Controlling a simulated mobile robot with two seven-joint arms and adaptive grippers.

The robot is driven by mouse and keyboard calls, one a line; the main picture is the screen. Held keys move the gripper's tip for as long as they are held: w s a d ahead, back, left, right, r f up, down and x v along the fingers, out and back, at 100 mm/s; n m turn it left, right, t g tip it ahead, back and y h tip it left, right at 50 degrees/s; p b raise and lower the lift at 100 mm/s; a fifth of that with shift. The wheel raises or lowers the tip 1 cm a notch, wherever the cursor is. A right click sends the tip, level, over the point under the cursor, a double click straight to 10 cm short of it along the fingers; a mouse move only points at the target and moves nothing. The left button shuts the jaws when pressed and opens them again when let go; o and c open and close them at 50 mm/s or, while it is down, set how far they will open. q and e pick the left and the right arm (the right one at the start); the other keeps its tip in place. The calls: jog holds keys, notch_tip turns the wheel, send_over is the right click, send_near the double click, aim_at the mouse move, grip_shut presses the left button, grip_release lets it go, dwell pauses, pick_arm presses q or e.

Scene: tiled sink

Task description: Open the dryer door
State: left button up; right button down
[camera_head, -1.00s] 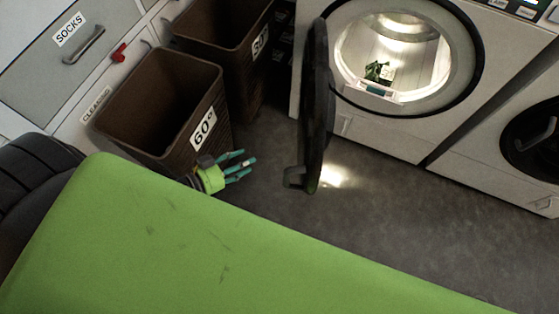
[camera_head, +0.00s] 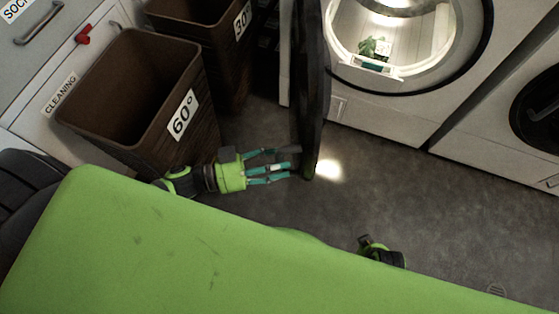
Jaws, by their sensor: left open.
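The dryer (camera_head: 375,108) is white and stands at the upper right, with its lit drum opening (camera_head: 395,35) exposed. Its dark round door (camera_head: 312,90) is swung wide open and shows nearly edge-on, to the left of the opening. My left gripper (camera_head: 290,165) is open, its teal fingers pointing right at the lower edge of the door. The fingertips overlap the door edge in the picture; I cannot tell whether they touch it. The door's handle is hidden behind or near the fingers. Part of my right arm (camera_head: 382,252) shows beyond my green body; its fingers are not visible.
A brown 60° basket (camera_head: 140,85) stands to the left of my left gripper, with a 30° basket (camera_head: 215,50) behind it. A second white machine (camera_head: 500,135) stands on the right. The grey floor (camera_head: 410,200) in front is clear.

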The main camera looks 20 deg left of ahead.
pick_arm(q)
jog(key=shift+w+d, duration=0.15)
jog(key=shift+d, duration=0.2)
grip_shut()
jog(key=s+a, duration=0.1)
jog(key=a, duration=1.2)
grip_release()
jog(key=shift+d, duration=0.1)
jog(key=v, duration=0.7)
jog(key=shift+s+a, duration=0.15)
jog(key=shift+a, duration=0.05)
